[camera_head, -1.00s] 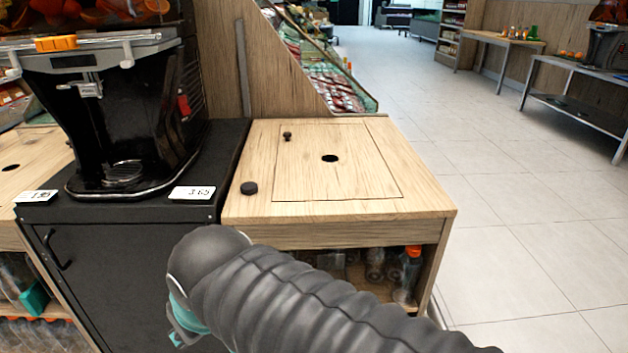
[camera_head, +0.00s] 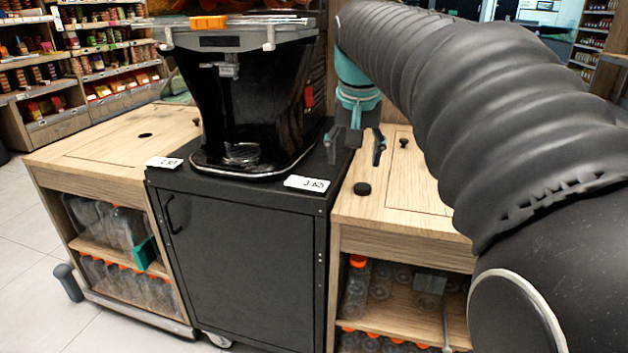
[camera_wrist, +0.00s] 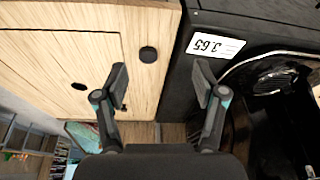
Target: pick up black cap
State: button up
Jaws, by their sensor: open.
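The black cap (camera_head: 362,188) is a small dark disc lying flat on the right wooden counter (camera_head: 350,212), near its edge by the black cabinet. It also shows in the wrist view (camera_wrist: 148,54), uncovered, ahead of the space between the fingertips and nearer the left finger. My gripper (camera_head: 357,150) hangs above the counter, behind the cap in the head view. In the wrist view its two fingers (camera_wrist: 162,80) are spread wide with nothing between them.
A black juicer (camera_head: 245,110) stands on the black cabinet (camera_head: 250,265) to the left, with price tags (camera_head: 306,183) at its front. A small black knob (camera_head: 404,143) sits on the wooden lid. Bottles (camera_head: 356,285) stand on shelves below. Bare wood surrounds the cap.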

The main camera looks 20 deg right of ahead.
aim_at(362, 186)
jog(key=w+d+m+g, duration=0.1)
jog(key=w+d+m, duration=0.1)
jog(key=w+d, duration=0.35)
jog(key=b+x, duration=0.1)
jog(key=x, duration=0.3)
jog(key=b+x, duration=0.1)
jog(key=x, duration=0.3)
jog(key=b+x, duration=0.1)
jog(key=x, duration=0.3)
jog(key=shift+w+f, duration=0.2)
jog(key=shift+w, duration=0.1)
jog(key=shift+a, duration=0.1)
jog(key=c, duration=0.7)
